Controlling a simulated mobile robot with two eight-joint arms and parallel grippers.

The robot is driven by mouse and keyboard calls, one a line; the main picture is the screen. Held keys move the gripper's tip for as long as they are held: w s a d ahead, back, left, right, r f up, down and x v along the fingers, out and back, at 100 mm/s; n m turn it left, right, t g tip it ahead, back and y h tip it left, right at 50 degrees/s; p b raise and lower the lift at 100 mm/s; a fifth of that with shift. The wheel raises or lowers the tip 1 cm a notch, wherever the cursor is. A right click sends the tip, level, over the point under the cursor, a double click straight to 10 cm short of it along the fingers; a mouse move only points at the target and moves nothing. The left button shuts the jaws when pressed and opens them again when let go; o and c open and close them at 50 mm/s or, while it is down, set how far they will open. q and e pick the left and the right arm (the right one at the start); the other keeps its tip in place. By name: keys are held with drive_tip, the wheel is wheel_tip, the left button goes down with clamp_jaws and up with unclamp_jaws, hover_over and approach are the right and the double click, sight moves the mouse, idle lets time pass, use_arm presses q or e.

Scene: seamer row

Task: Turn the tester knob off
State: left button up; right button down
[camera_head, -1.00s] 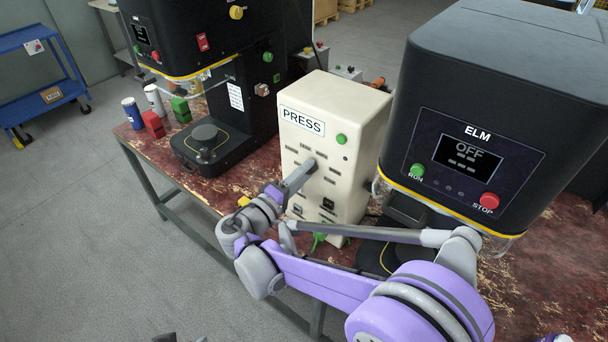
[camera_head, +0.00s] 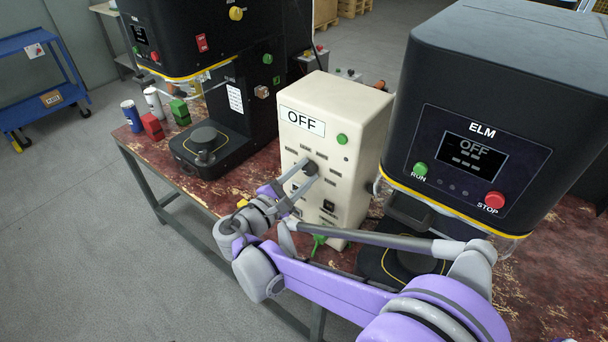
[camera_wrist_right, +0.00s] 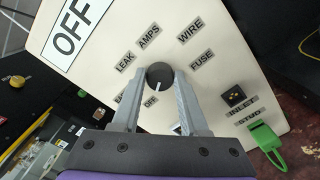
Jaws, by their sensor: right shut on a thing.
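The tester is a cream box (camera_head: 360,130) on the table, and its display (camera_head: 302,122) reads OFF. Its round dark knob (camera_head: 310,167) is on the front face. In the right wrist view the knob (camera_wrist_right: 159,75) sits among labels LEAK, AMPS, WIRE, FUSE and OFF. Its white pointer mark points down towards the OFF label (camera_wrist_right: 150,101). My right gripper (camera_head: 308,175) is shut on the knob, with one finger on each side; the fingers also show in the right wrist view (camera_wrist_right: 160,84). My left gripper is not in view.
A black ELM machine (camera_head: 480,100) stands close on the right, its screen reading OFF. Another black machine (camera_head: 245,105) stands left. Cans and red and green blocks (camera_head: 152,126) are at the table's left end.

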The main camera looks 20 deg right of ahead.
drive_tip(key=shift+n, duration=0.6)
drive_tip(key=shift+c, duration=2.1)
unclamp_jaws()
drive_tip(key=v, duration=1)
drive_tip(key=shift+s+a+b, duration=0.3)
drive_tip(key=shift+b, duration=0.05)
